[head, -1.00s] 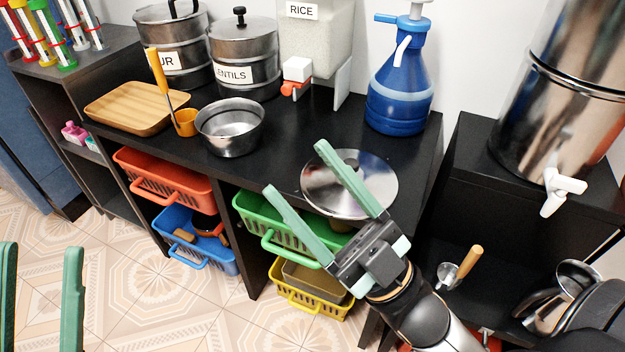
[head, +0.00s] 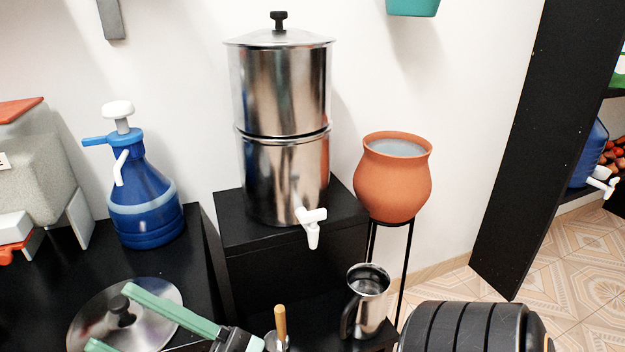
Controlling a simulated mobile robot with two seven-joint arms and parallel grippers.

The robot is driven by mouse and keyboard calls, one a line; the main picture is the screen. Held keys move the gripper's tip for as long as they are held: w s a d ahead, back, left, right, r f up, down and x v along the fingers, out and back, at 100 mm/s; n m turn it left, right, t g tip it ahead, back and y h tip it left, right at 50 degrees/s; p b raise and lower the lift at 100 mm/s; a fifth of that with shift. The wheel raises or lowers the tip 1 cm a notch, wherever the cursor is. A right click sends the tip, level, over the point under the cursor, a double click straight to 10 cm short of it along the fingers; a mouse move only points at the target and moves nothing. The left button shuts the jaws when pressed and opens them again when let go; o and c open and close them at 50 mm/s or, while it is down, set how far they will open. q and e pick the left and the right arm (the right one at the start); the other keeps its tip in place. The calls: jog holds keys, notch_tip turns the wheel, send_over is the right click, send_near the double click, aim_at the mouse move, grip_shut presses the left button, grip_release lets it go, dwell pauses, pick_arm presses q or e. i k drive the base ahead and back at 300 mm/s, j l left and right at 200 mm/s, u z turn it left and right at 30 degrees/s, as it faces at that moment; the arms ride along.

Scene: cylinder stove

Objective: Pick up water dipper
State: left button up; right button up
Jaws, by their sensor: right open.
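A small metal utensil with an upright wooden handle (head: 280,322), which looks like a dipper, stands low at the bottom centre. Its metal lower part is cut off by the frame edge. A steel mug or pitcher (head: 370,292) with a dark handle stands to its right on the low black shelf. My right gripper (head: 108,318) is open at the lower left, its green fingers over the round metal lid on the black counter. The wooden handle is to the right of this gripper, apart from it. My left gripper is out of view.
A tall steel water container (head: 284,150) with a white tap stands on a black stand (head: 290,257). A clay pot (head: 393,180) on a thin black frame is to its right. A blue pump bottle (head: 145,205) and the metal lid (head: 85,310) are on the left counter.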

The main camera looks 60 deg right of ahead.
aim_at(277, 340)
jog(key=z, duration=1.5)
